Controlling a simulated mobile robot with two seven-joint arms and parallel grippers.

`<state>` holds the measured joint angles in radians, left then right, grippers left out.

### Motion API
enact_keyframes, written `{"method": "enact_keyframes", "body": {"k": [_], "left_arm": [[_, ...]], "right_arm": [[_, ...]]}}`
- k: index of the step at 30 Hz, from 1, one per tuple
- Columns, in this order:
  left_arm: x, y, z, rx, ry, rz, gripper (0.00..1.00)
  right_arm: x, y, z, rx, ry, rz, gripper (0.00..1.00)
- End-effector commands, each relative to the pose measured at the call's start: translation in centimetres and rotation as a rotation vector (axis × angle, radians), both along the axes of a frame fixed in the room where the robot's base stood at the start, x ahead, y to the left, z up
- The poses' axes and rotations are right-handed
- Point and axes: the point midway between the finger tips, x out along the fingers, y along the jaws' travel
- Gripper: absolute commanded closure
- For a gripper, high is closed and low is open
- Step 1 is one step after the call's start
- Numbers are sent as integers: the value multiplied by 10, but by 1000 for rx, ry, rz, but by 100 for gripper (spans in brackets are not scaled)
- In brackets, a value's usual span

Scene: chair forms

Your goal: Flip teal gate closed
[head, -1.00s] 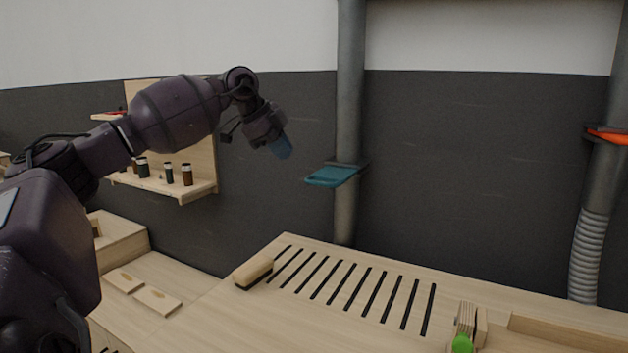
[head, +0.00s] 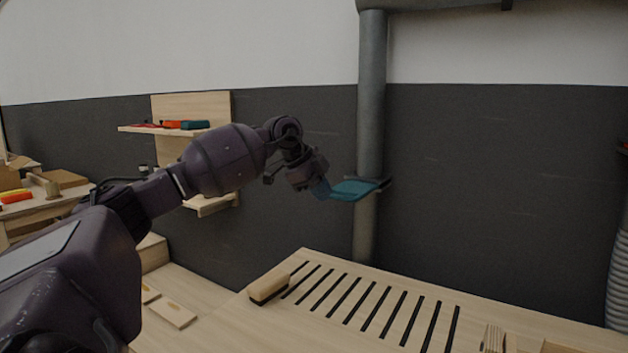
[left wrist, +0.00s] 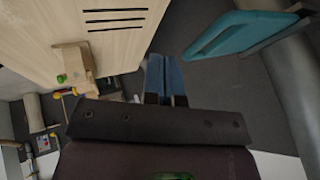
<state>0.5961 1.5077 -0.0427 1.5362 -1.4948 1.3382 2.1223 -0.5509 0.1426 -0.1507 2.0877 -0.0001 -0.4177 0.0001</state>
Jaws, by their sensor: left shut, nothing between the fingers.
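The teal gate (head: 354,190) is a flat plate with a handle, sticking out to the left from a grey vertical duct pipe (head: 371,110) on the wall. My left gripper (head: 322,189) has blue fingertips, is shut and empty, and is just left of the gate's outer end in the head view. In the left wrist view the gate (left wrist: 236,36) is at the upper right, with a visible gap between it and the shut blue fingers (left wrist: 164,75). I cannot tell from the head view whether they touch. My right gripper is not in view.
A slotted wooden bench (head: 350,310) lies below the gate, with a wooden brush (head: 268,287) on its left edge. A wall shelf (head: 165,130) with small items stands behind my left arm. The air in front of the dark wall right of the pipe is clear.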

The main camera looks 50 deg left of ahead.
Motion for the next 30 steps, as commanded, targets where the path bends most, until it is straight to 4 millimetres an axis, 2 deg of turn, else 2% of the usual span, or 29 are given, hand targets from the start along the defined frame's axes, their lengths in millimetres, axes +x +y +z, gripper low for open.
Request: {"method": "enact_keyframes", "body": {"k": [2,15,30], "left_arm": [[9,-4,-16,-3,3,-2,100],[40,8,-18,-1,0,0,100],[44,9,-17,1,-1,0,100]], "right_arm": [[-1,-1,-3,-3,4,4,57],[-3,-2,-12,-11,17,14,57],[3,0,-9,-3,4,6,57]]}}
